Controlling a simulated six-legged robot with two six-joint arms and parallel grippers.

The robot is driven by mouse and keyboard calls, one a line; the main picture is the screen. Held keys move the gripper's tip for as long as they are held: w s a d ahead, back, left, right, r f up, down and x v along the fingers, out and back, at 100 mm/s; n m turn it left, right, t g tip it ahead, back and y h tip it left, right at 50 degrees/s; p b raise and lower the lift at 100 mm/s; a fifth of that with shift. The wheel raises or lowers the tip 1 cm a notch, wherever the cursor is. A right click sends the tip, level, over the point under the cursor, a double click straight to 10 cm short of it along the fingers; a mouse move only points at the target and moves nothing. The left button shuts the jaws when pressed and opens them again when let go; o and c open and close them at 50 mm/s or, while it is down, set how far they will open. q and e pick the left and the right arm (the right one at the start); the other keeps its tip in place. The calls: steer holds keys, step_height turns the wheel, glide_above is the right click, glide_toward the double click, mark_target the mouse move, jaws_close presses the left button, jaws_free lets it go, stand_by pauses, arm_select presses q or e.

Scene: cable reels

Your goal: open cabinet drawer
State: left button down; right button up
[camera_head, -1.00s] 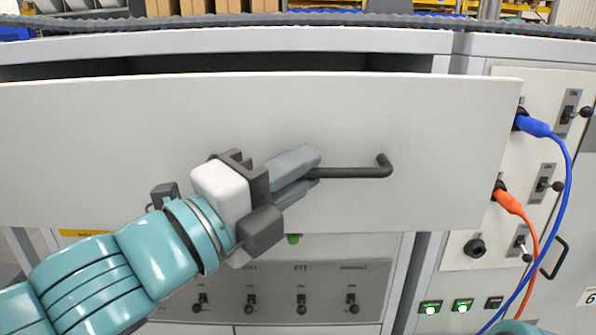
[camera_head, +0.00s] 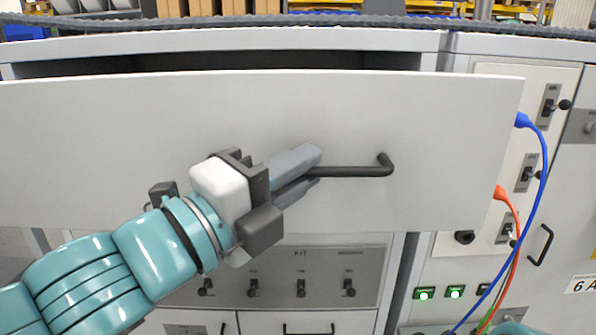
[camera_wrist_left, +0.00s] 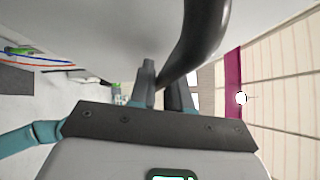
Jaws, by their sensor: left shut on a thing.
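The cabinet drawer (camera_head: 120,130) has a wide pale grey front that stands out from the cabinet (camera_head: 240,42), with a dark gap behind its top edge. A dark bar handle (camera_head: 355,171) is fixed on the drawer front. My left gripper (camera_head: 312,168) is shut on the handle's left part, and its fingers hide that end. In the left wrist view the handle (camera_wrist_left: 200,40) runs down between the two fingers (camera_wrist_left: 160,85). My right gripper is not in view.
A blue cable (camera_head: 540,170) and an orange cable (camera_head: 515,215) hang from plugs at the drawer's right edge, in front of a panel with switches (camera_head: 527,172). A switch panel (camera_head: 300,275) and lower drawers sit below the open drawer.

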arm_select(q)
steer(key=c, duration=1.2)
jaws_free()
steer(key=shift+w+a, duration=0.15)
steer(key=shift+s+a, duration=0.1)
steer(key=shift+s, duration=0.15)
steer(key=p+v, duration=0.4)
steer(key=v, duration=1.2)
steer(key=shift+f, duration=0.1)
